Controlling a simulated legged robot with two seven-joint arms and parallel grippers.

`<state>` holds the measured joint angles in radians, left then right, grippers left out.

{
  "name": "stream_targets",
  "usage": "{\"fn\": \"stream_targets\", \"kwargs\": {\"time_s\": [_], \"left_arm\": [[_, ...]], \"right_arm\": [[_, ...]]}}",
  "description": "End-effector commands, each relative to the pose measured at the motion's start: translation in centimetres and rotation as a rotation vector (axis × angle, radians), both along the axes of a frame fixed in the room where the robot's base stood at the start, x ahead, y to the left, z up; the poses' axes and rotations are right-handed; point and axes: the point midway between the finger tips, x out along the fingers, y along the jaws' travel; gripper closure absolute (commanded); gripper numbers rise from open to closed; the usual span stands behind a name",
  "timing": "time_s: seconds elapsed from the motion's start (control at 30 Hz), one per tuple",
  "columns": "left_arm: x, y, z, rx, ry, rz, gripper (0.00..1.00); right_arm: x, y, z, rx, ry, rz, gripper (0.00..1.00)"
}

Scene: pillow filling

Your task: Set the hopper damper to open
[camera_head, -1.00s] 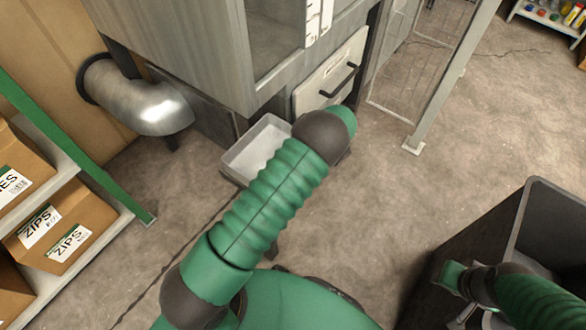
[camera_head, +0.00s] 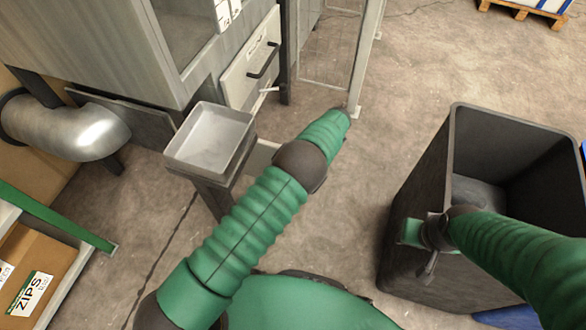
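The grey metal hopper cabinet (camera_head: 110,45) stands at the upper left. A pale panel (camera_head: 238,72) with a dark bar handle (camera_head: 264,60) is on its side, and a small pale lever (camera_head: 268,90) sticks out near the panel's lower right edge. I cannot tell which part is the damper or how it is set. My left arm reaches up past the front of the cabinet, right of the lever and apart from it in the picture; its gripper is hidden beyond the green forearm. My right gripper (camera_head: 430,265) is beside the dark bin, its fingers too unclear to read.
A shallow metal tray (camera_head: 207,142) on a stand is in front of the cabinet, left of my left arm. A large dark bin (camera_head: 425,190) stands at the right. A mesh fence post (camera_head: 366,60) rises behind. A silver duct (camera_head: 65,128) and box shelves (camera_head: 70,275) are left.

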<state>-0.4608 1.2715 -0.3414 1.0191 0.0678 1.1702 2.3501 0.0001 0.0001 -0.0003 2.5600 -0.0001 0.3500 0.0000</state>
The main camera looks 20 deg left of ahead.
Motion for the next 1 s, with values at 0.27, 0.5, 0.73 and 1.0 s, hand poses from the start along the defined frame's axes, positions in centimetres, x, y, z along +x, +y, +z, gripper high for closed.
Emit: {"fn": "stream_targets", "kwargs": {"time_s": [0.27,0.5,0.73,1.0], "left_arm": [[0.2,-0.7,0.2,-0.011,-0.009,-0.002,1.0],[0.1,-0.8,0.1,-0.01,-0.007,-0.002,0.76],[0.1,-0.5,0.1,-0.006,-0.003,0.0,0.64],[0.2,-0.8,1.2,-0.005,-0.004,0.001,0.64]], "right_arm": [[0.0,0.0,0.0,0.0,0.0,0.0,0.64],[0.0,0.0,0.0,0.0,0.0,0.0,0.64],[0.0,0.0,0.0,0.0,0.0,0.0,0.64],[0.0,0.0,0.6,0.0,0.0,0.0,0.64]]}}
